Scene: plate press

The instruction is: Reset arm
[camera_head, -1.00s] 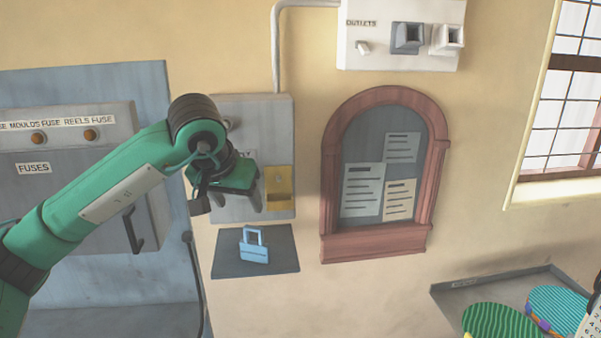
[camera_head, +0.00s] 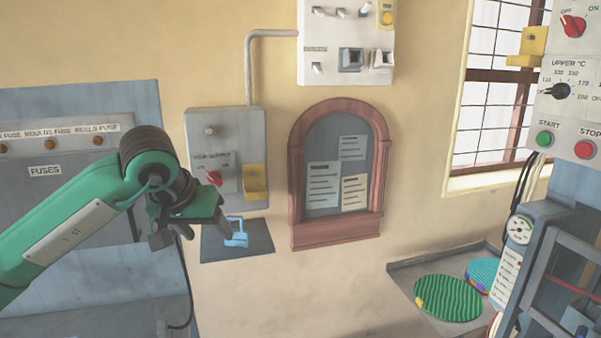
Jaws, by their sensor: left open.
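My left arm, green with dark joints, comes in from the left. My left gripper (camera_head: 193,236) is open and empty, with its fingers pointing down. It is in front of the wall, below and left of the grey supply box (camera_head: 225,135) with its red knob (camera_head: 214,178) and yellow hasp (camera_head: 255,183). A light blue padlock (camera_head: 236,232) is on a dark shelf (camera_head: 240,246) just right of the fingers; I cannot tell the gap in depth. My right gripper is not in view.
A grey fuse cabinet (camera_head: 60,180) is behind my left arm. An arched notice board (camera_head: 337,170) and an outlets panel (camera_head: 345,45) are on the wall. At right are a control panel (camera_head: 568,95), a press with a gauge (camera_head: 519,229), and a tray (camera_head: 408,275) with green and teal ribbed discs.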

